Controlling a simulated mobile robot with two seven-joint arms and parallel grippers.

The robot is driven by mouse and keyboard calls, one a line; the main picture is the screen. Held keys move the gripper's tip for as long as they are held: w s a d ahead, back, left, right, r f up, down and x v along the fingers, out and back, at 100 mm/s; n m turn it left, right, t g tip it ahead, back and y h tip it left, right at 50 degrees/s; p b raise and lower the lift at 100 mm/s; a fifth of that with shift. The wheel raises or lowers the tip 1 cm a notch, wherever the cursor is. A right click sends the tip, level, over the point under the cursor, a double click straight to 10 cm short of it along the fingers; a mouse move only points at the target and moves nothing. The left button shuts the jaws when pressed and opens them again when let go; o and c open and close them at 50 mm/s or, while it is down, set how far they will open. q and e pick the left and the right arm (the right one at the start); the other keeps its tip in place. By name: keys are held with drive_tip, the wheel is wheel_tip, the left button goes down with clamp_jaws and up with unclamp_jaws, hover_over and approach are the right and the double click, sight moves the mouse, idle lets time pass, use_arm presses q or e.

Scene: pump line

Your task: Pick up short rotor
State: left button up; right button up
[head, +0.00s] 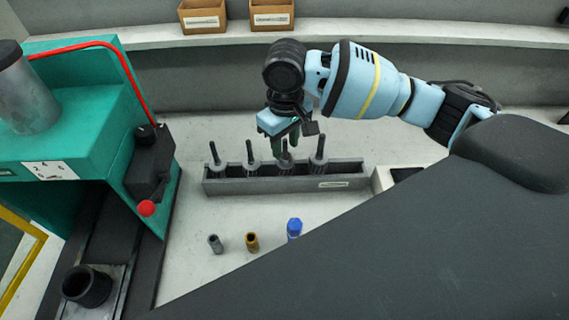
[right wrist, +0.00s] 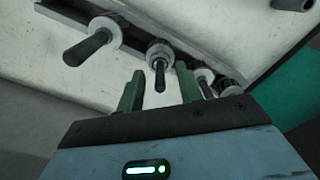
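Several grey rotors with dark upright shafts stand in a row in a long grey rack (head: 220,187) in the head view. My right gripper (head: 285,141) is above the third rotor from the left (head: 286,165), pointing down. In the right wrist view the green fingers (right wrist: 160,91) are open, with that rotor's shaft (right wrist: 159,72) showing between them. No grip is visible. The rightmost rotor (head: 319,152) looks larger, with a thicker shaft; it also shows in the right wrist view (right wrist: 90,45). I cannot tell for certain which is the short rotor. My left gripper is out of view.
A grey sleeve (head: 215,244), a brass sleeve (head: 252,242) and a blue part (head: 294,229) stand in front of the rack. A teal machine (head: 100,110) with a red button (head: 146,208) is at left. Cardboard bins (head: 202,16) sit on the back shelf.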

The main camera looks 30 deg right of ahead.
clamp_jaws()
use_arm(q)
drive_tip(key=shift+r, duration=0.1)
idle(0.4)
use_arm(e)
wheel_tip(320, 180, up, 9)
drive_tip(key=shift+r+p, duration=0.1)
drive_tip(key=shift+p, duration=0.5)
drive_tip(key=shift+r, duration=0.45)
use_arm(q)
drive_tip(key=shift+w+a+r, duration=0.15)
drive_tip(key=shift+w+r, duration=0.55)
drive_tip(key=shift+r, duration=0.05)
